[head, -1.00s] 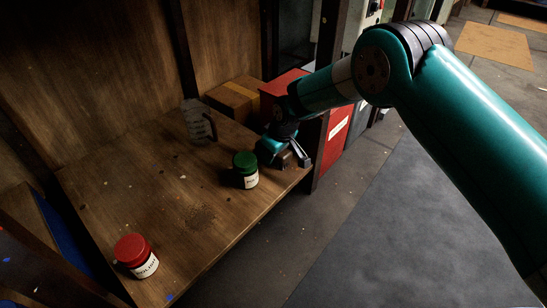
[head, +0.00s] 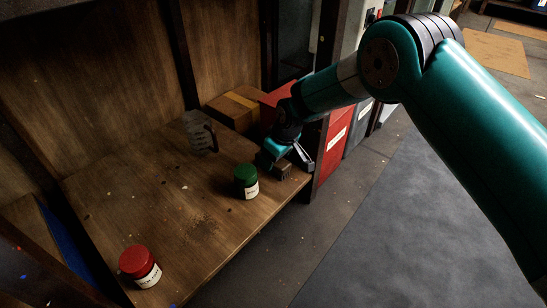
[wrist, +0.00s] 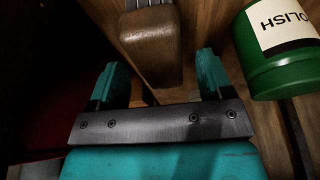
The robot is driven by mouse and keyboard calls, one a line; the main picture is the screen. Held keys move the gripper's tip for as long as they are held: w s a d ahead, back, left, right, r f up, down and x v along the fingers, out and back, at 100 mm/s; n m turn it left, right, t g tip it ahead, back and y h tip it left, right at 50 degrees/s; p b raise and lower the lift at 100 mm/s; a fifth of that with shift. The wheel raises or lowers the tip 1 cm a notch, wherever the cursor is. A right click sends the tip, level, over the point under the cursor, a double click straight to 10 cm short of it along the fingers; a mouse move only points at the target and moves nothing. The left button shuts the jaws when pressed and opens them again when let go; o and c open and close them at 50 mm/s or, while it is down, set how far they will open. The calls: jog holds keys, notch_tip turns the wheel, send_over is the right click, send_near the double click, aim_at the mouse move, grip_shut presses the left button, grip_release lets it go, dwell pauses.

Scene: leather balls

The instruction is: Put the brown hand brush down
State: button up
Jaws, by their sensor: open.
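The brown hand brush (head: 283,168) lies on the wooden shelf near its front right corner, partly hidden by my gripper. In the wrist view its brown wooden body (wrist: 151,48) shows, with a grey part at the top edge. My gripper (head: 286,160) is open around the near end of the brush. In the wrist view, the fingers of my gripper (wrist: 163,78) stand on either side of that end, with a clear gap on the right; contact on the left cannot be told.
A green-lidded jar (head: 246,182) stands close to the left of my gripper; its label shows in the wrist view (wrist: 280,25). A red-lidded jar (head: 140,266), a grey mug-like object (head: 200,132) and a cardboard box (head: 236,108) are also on the shelf (head: 170,195). The shelf's middle is clear.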

jog(key=p+v, duration=0.4)
jog(key=v, duration=0.4)
jog(key=shift+d+r, duration=0.1)
jog(key=shift+r, duration=0.15)
jog(key=s+d+r+m+g+y, duration=0.1)
jog(key=s+d+r, duration=0.3)
jog(key=s+r, duration=0.45)
jog(key=s+d+r+m, duration=0.1)
jog(key=s+d+r, duration=0.4)
jog(key=r, duration=0.6)
jog(key=s+d+r, duration=0.2)
jog(key=s+d, duration=0.1)
jog(key=s, duration=0.7)
jog(key=s+d+r+m+g, duration=0.1)
jog(key=s+d+r, duration=0.1)
jog(key=s, duration=0.8)
jog(key=shift+s+d+r+y, duration=0.3)
jog(key=shift+d+r, duration=0.05)
jog(key=shift+d, duration=0.05)
jog(key=shift+r, duration=0.1)
notch_tip(320, 180, up, 56)
jog(key=p, duration=5.6)
